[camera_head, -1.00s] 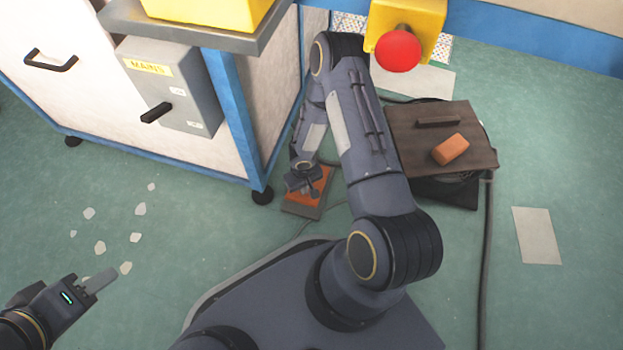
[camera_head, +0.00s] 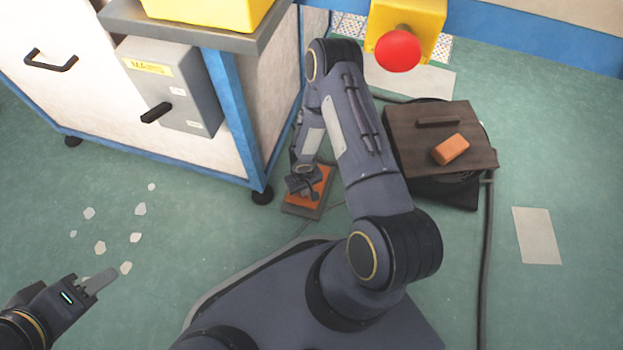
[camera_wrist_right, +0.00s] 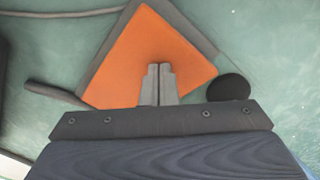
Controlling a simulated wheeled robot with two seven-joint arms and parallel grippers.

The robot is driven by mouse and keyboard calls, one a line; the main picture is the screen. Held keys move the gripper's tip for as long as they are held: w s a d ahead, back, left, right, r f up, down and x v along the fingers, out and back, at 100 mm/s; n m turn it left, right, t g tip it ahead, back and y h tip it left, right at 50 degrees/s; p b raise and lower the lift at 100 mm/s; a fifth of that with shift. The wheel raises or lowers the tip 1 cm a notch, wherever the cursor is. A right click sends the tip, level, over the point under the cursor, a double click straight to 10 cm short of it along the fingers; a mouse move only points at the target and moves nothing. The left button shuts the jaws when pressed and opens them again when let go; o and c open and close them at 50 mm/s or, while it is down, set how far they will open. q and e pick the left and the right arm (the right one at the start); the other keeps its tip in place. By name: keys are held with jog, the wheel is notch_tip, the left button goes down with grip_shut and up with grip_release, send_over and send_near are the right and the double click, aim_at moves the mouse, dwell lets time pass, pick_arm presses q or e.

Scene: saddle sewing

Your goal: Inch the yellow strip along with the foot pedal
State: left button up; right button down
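The foot pedal (camera_head: 321,182) is an orange plate in a grey frame on the green floor, beside the cabinet's corner foot. It also shows in the right wrist view (camera_wrist_right: 135,60). My right gripper (camera_head: 314,196) points down at the pedal. In the right wrist view its two fingers (camera_wrist_right: 159,70) are together with nothing between them, and their tips are over the orange plate. I cannot tell whether they touch it. My left gripper (camera_head: 112,274) is low at the left, above the floor, seen from the side. The yellow strip is not in view.
A cabinet (camera_head: 150,140) with a grey mains switch box (camera_head: 165,90) stands left of my right arm. A red button (camera_head: 398,50) on a yellow box hangs above. A dark wooden board (camera_head: 410,145) carries an orange block (camera_head: 451,149). Pale scraps (camera_head: 100,247) and cables lie on the floor.

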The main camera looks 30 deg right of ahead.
jog(key=shift+f, duration=0.95)
jog(key=shift+d+r, duration=0.1)
jog(key=shift+r+p, duration=1.75)
jog(key=shift+r, duration=1.15)
jog(key=shift+r, duration=0.1)
